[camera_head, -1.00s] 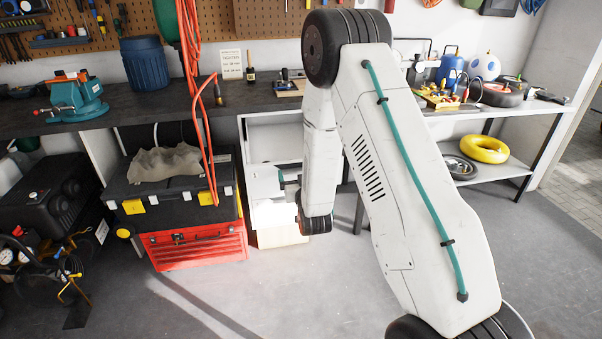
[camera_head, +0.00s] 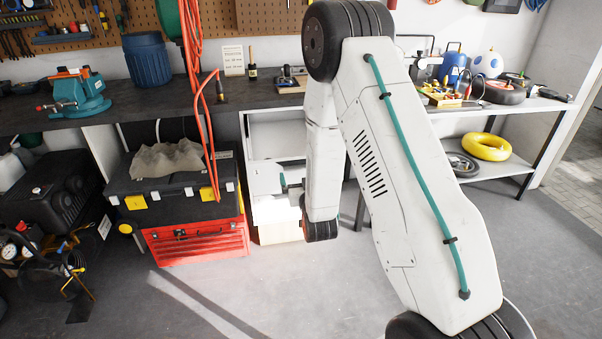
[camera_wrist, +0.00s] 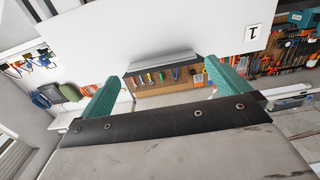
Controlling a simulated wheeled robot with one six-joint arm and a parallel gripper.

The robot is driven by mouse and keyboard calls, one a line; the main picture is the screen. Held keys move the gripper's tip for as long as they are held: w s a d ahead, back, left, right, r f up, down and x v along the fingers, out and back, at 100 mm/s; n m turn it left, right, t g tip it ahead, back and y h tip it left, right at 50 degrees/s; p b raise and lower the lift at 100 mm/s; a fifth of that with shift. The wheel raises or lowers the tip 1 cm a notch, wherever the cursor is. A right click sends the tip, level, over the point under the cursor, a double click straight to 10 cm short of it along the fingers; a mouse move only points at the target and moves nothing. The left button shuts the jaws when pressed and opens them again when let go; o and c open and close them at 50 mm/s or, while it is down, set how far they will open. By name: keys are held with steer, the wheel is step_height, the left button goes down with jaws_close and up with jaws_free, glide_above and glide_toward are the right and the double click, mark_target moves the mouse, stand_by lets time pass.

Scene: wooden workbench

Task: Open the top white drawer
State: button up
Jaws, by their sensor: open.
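The white drawer unit (camera_head: 262,212) stands under the workbench in the head view, partly hidden by my arm. In the wrist view a white front panel (camera_wrist: 190,25) with a label "1" fills the top. A grey bar-like handle (camera_wrist: 160,63) sits at its lower edge. My gripper (camera_wrist: 161,72) is open, with one teal finger on each side of the handle. The handle lies in the gap between the fingers; I cannot tell whether they touch it. In the head view my wrist is beside the drawer unit, and the fingers are mostly hidden.
A red toolbox (camera_head: 195,243) with a black case (camera_head: 175,205) on it stands left of the drawers. The workbench top (camera_head: 150,108) is above. A shelf with a yellow ring (camera_head: 486,147) is at right. The floor (camera_head: 230,300) in front is clear.

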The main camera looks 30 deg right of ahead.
steer(key=shift+v, duration=2.35)
step_height(320, 180, down, 10)
steer(key=s+a+g+y, duration=0.2)
steer(key=s+g, duration=0.1)
steer(key=g, duration=0.4)
steer(key=s+a+r+g+y, duration=0.2)
steer(key=s+g, duration=0.2)
steer(key=s, duration=0.1)
steer(key=s+a+r+n+g, duration=0.1)
steer(key=s+a+r+g, duration=0.1)
steer(key=s+r, duration=1.1)
steer(key=s+a+r+n+g+y, duration=0.1)
steer(key=s+a+r+n+g, duration=0.1)
steer(key=s+r, duration=1.1)
step_height(320, 180, up, 5)
steer(key=shift+s+a+f+g, duration=0.15)
steer(key=shift+s+a+g, duration=0.05)
steer(key=shift+s+g, duration=0.25)
steer(key=shift+w, duration=0.1)
